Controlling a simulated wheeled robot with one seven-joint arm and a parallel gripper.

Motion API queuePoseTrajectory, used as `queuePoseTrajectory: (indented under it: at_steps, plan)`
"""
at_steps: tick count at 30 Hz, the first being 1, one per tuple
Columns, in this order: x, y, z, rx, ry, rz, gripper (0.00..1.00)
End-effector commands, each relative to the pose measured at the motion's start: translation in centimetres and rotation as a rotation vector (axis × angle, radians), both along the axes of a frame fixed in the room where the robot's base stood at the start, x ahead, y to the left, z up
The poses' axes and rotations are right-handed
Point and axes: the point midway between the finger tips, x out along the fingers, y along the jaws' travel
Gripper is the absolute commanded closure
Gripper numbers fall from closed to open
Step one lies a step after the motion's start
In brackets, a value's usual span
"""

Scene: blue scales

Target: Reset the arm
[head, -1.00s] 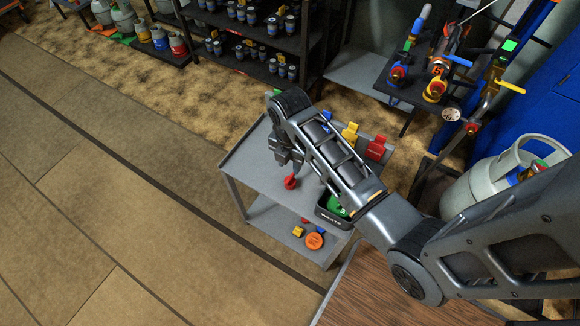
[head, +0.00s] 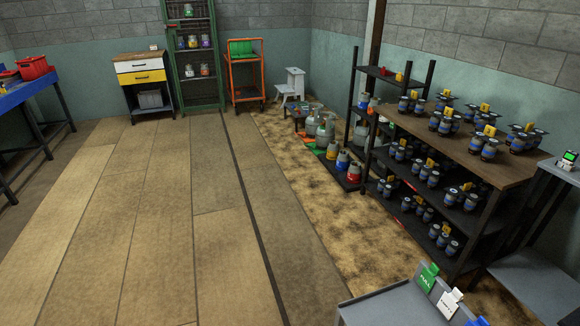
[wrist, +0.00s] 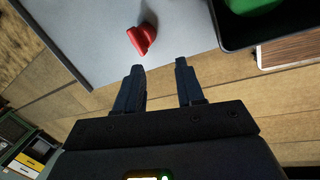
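My gripper (wrist: 158,67) shows in the wrist view with its two dark fingers spread apart and nothing between them. A red object (wrist: 142,38) lies on the grey cart top (wrist: 90,25) just beyond the fingertips, apart from them. My arm and gripper are out of the head view. A corner of the grey cart (head: 385,308) shows at the bottom of that view, with a green tag (head: 428,278) and a white tag (head: 449,303) standing on it.
A black tray (wrist: 232,42) with a green thing (wrist: 250,4) in it is at the wrist view's upper right, beside a wooden top (wrist: 290,50). A shelf rack (head: 470,145) with several canisters stands at the right in the head view. The floor (head: 150,230) at left is clear.

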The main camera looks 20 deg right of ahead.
Motion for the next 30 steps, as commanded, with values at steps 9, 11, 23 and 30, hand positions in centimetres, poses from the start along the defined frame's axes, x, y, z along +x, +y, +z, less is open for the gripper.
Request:
queuePoseTrajectory:
  at_steps: [9,11,23,30]
  plan:
    - [-7.1,4.5,2.9,0.095,-0.366,-0.348,0.62]
    - [-8.3,5.3,4.2,0.138,-0.436,-0.409,0.62]
    - [-15.7,9.9,17.8,0.607,-0.830,-0.774,0.62]
    - [-18.3,11.3,26.2,0.915,-0.944,-0.911,0.62]
